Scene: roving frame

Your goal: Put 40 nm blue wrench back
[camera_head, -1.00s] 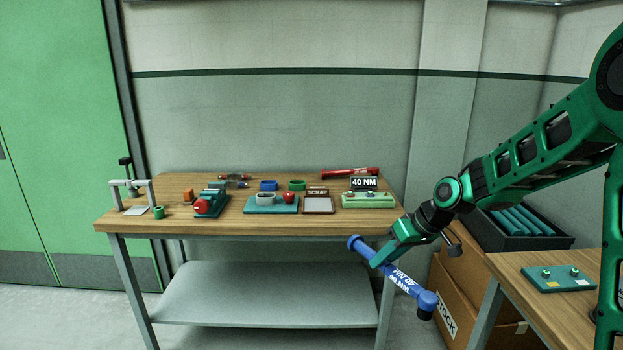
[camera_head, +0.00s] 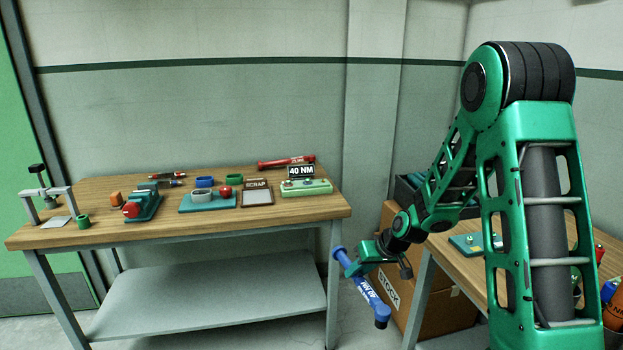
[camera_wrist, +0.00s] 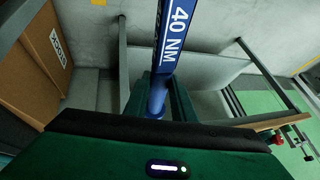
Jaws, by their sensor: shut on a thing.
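My gripper (camera_head: 362,268) is shut on the blue wrench (camera_head: 370,293). It holds the wrench tilted in the air, just right of the workbench's front right leg and below the tabletop level. In the wrist view the blue wrench (camera_wrist: 172,45) stands up between the fingers and its side reads "40 NM". A green fixture (camera_head: 306,187) with a "40 NM" sign (camera_head: 301,171) stands at the right end of the workbench (camera_head: 250,215). A red wrench (camera_head: 286,162) lies behind it.
The bench also holds a scrap tray (camera_head: 257,197), a teal tray (camera_head: 222,206), a red-and-teal vise (camera_head: 141,207) and a small press (camera_head: 47,200). A cardboard stock box (camera_head: 398,285) stands right of the bench. A second table (camera_head: 456,268) is at the right, partly behind my arm.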

